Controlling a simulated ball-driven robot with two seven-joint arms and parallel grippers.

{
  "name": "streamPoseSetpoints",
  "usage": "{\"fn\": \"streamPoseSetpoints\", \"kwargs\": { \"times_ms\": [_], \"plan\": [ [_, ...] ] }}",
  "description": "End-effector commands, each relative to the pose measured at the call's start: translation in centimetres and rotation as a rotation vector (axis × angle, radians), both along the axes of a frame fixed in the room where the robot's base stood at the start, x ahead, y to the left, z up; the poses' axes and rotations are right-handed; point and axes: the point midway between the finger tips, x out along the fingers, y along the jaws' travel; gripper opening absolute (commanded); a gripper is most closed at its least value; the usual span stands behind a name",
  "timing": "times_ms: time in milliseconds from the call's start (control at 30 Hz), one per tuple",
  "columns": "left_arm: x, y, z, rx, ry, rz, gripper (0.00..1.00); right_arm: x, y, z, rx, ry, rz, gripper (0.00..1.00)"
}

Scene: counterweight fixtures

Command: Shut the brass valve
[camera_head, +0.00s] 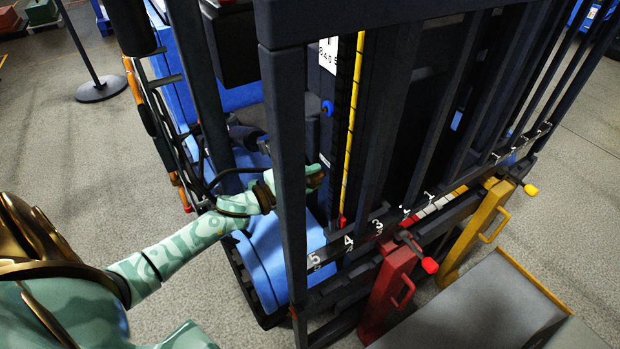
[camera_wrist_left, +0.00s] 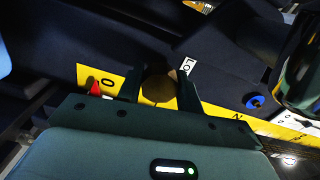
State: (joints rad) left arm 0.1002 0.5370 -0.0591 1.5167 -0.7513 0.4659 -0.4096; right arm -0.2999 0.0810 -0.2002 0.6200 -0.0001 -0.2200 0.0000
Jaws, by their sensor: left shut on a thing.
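The brass valve (camera_wrist_left: 158,84) shows in the left wrist view as a dull, round brass knob in front of a yellow scale strip. My left gripper (camera_wrist_left: 160,88) has one finger on each side of the knob and is shut on it. In the head view my left gripper (camera_head: 316,174) reaches in from the left, past a dark upright of the frame, beside the yellow strip. The valve cannot be made out there. How far the valve is turned cannot be told. My right gripper is not in view.
Dark uprights of the frame stand close around my left forearm. A red pointer (camera_wrist_left: 95,88) and a blue knob (camera_wrist_left: 256,101) lie on either side of the valve. Red (camera_head: 389,283) and yellow (camera_head: 478,228) lever stands are at the front right. Grey floor is open at left.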

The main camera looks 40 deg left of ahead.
Motion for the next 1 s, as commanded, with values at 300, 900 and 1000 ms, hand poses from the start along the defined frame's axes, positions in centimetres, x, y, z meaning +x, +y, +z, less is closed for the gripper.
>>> {"fn": "streamPoseSetpoints", "kwargs": {
  "times_ms": [300, 900, 1000],
  "plan": [
    [0.0, 0.0, -0.1, 0.001, 0.002, 0.000, 0.58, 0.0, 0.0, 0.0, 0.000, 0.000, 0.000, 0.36],
    [-10.3, 4.2, 0.1, 0.001, 0.004, 0.001, 0.58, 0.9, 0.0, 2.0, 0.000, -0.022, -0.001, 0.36],
    [-12.3, 5.0, 0.0, 0.000, 0.005, 0.000, 0.58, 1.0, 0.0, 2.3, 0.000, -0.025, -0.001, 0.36]
  ]
}}
